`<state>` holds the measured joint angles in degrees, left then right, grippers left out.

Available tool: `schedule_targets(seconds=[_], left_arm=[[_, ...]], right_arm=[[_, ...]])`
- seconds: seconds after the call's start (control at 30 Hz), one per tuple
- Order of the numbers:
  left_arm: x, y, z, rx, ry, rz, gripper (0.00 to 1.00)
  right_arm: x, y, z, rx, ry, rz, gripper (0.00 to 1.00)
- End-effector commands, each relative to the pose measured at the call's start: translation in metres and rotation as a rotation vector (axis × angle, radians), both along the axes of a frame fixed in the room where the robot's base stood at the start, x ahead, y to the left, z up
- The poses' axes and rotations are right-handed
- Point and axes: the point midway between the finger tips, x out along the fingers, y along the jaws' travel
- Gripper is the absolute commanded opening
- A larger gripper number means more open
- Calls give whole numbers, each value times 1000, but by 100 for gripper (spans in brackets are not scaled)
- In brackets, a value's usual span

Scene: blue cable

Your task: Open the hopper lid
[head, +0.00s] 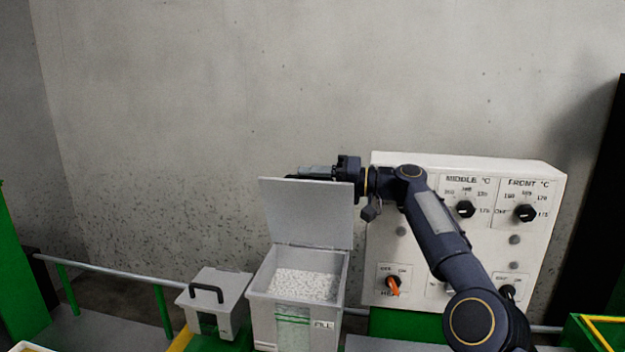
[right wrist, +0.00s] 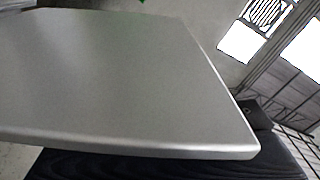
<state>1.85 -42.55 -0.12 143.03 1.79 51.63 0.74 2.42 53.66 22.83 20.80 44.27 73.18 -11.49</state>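The hopper (head: 299,315) is a light grey box holding white pellets (head: 303,285), with a clear window and a label on its front. Its lid (head: 307,214) stands raised, close to upright, at the hopper's back edge. The lid's flat grey face fills much of the right wrist view (right wrist: 110,80). My right gripper (head: 308,173) is at the lid's top edge, reaching across from the right. Its fingertips are partly hidden by the lid, so I cannot tell whether they are open or touching it. My left gripper is not in view.
A white control panel (head: 385,240) with several knobs and an orange switch (head: 393,285) stands right of the hopper, behind my right arm. A smaller grey box with a black handle (head: 207,293) stands left of the hopper. A rail (head: 110,268) runs along the wall.

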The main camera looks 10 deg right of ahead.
Motion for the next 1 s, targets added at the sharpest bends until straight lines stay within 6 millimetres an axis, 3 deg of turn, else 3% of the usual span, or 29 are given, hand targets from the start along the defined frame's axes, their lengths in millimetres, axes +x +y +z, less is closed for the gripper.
schedule_targets(seconds=[0.17, 0.53, 0.9, 1.0], left_arm=[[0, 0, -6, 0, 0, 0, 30], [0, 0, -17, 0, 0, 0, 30], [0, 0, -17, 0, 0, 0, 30], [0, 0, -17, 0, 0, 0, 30]], right_arm=[[-4, -14, -1, 0, -1, -2, 33], [-22, -68, -1, 1, 0, -2, 33], [-24, -75, 0, 0, 0, -1, 33], [-24, -76, 1, -3, -5, -6, 19]])
